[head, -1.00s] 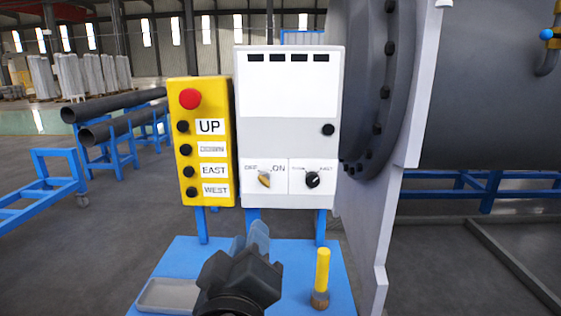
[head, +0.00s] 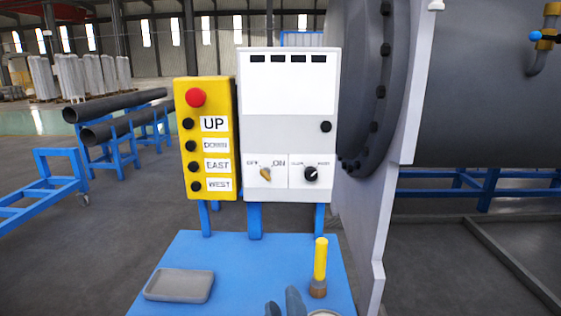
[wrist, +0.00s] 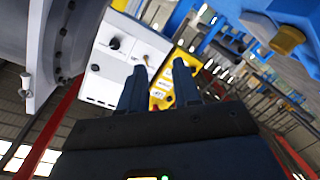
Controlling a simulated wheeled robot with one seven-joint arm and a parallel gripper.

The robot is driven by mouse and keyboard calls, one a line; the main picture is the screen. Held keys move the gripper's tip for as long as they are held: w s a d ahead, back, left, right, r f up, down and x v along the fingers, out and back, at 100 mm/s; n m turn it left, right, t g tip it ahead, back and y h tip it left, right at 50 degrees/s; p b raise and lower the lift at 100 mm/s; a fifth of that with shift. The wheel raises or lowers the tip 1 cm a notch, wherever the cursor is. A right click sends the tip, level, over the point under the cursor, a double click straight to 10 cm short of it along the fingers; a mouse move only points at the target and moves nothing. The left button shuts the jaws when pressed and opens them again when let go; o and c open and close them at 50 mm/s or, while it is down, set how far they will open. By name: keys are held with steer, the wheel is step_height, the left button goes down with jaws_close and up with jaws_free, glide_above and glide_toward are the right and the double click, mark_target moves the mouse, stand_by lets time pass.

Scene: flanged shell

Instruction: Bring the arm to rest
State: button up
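My gripper (head: 288,303) shows at the bottom edge of the head view, low over the front of the blue table (head: 235,255); most of it is cut off by the frame. In the wrist view my gripper (wrist: 160,66) has its two dark blue fingers apart, with nothing between them. Beyond the fingers are the white control box (wrist: 125,60) and the yellow button panel (wrist: 186,84), both clear of the fingers. No object is held.
On the table are a grey tray (head: 180,285) at left and an upright yellow-handled tool (head: 320,262) at right, close to my gripper. The yellow panel (head: 207,138) and white box (head: 290,122) stand behind. A large flanged shell (head: 375,100) stands at right.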

steer(key=s+d+f+m+g+y, duration=0.1)
steer(key=s+d+f, duration=0.5)
steer(key=s, duration=0.3)
steer(key=s+d+f+m+g+y, duration=0.1)
steer(key=s+d+f+m, duration=0.1)
steer(key=s+d+f, duration=0.5)
steer(key=s+d+r+m+h, duration=0.1)
steer(key=s+d+r+m, duration=0.2)
steer(key=s, duration=0.6)
steer(key=s+d+r+m+h, duration=0.1)
steer(key=s+d+r+m, duration=0.2)
steer(key=s, duration=0.7)
steer(key=shift+d+r+h, duration=0.4)
steer(key=shift+d+r, duration=0.25)
steer(key=shift+d, duration=0.35)
steer(key=shift+s, duration=0.1)
